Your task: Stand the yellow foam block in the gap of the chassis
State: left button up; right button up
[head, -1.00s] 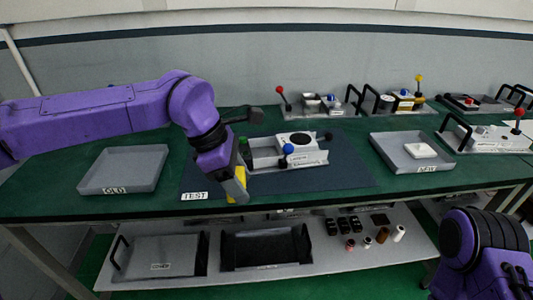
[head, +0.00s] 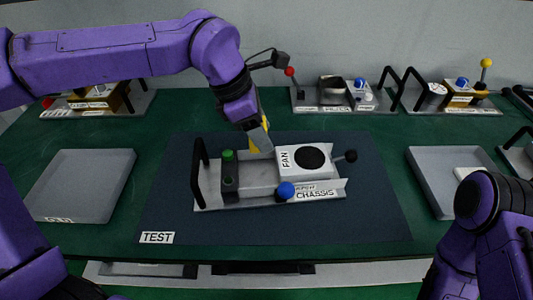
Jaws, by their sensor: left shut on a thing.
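The chassis (head: 328,192) is a grey tray on the dark test mat, with a black handle at its left end. It holds a dark block with a green knob (head: 229,168) at left and a white fan unit (head: 289,164) at right. Between these two is a bare grey gap (head: 257,177). My left gripper (head: 259,139) is shut on the yellow foam block (head: 254,147), at the back edge of the gap and close to the fan unit. The fingers hide much of the block; I cannot tell whether it touches the chassis. My right gripper is out of view.
A blue ball knob (head: 285,191) stands at the chassis front, and a dark-knobbed lever (head: 350,156) at its right end. Grey trays lie at left (head: 85,182) and right (head: 445,170). Other units line the back. The mat's front (head: 290,228) is clear.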

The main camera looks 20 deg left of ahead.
aim_at(255, 152)
pick_arm(q)
jog(key=f, duration=0.1)
jog(key=s+f, duration=0.1)
jog(key=f, duration=0.1)
jog(key=s+f, duration=0.1)
jog(key=f, duration=0.1)
jog(key=shift+s+f, duration=0.1)
jog(key=shift+f, duration=0.1)
jog(key=f, duration=0.2)
jog(key=w+f, duration=0.1)
jog(key=f, duration=0.1)
jog(key=shift+w+f, duration=0.15)
jog(key=shift+w, duration=0.05)
jog(key=shift+s, duration=0.35)
jog(key=o, duration=0.7)
jog(key=shift+w, duration=0.2)
jog(key=shift+o, duration=0.2)
